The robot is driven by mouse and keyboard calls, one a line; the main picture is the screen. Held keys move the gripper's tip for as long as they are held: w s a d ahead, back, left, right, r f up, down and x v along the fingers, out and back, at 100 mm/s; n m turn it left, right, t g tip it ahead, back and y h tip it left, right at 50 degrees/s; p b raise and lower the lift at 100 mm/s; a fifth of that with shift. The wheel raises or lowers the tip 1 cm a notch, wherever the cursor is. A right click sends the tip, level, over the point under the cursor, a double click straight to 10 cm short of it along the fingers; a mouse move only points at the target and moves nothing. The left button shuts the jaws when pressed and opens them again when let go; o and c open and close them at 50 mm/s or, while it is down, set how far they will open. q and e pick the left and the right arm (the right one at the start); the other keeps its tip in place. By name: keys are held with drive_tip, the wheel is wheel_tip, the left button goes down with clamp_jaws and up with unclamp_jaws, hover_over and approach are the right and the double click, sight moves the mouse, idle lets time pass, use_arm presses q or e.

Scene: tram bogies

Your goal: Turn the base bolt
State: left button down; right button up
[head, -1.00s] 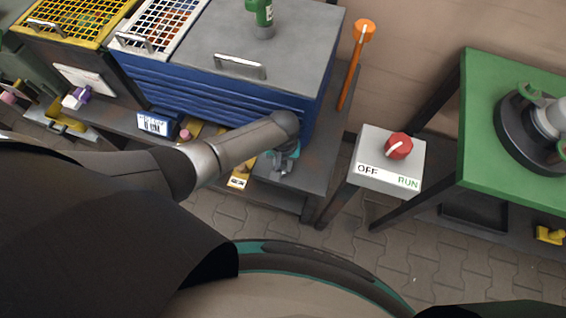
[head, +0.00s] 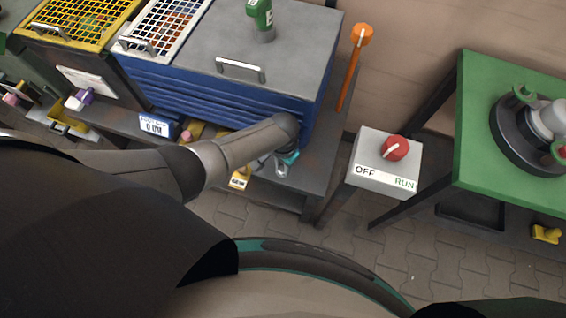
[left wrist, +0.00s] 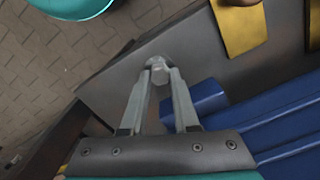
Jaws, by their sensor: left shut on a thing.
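My left gripper (left wrist: 157,72) is shut on the base bolt (left wrist: 158,66), a small pale grey bolt, in the left wrist view. The fingertips pinch it from both sides and hide part of it. The bolt stands at a grey ledge (left wrist: 115,85) beside the blue cabinet. In the head view my left arm reaches in from the left and my left gripper (head: 282,168) is low at the cabinet's front right corner, partly hidden by my wrist. The bolt cannot be made out there. My right gripper is not in view.
The blue cabinet (head: 215,95) with a grey top stands behind my arm. An orange lever (head: 354,68) rises at its right. A grey OFF/RUN switch box (head: 370,178) with a red knob and a green table (head: 478,150) stand further right. Paved floor (head: 420,250) lies in front.

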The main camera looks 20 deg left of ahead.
use_arm(q)
drive_tip(key=shift+s+m, duration=0.1)
drive_tip(key=shift+m, duration=1.9)
drive_tip(key=c, duration=0.7)
unclamp_jaws()
drive_tip(key=shift+o, duration=0.2)
wheel_tip(320, 180, up, 15)
drive_tip(key=p, duration=0.8)
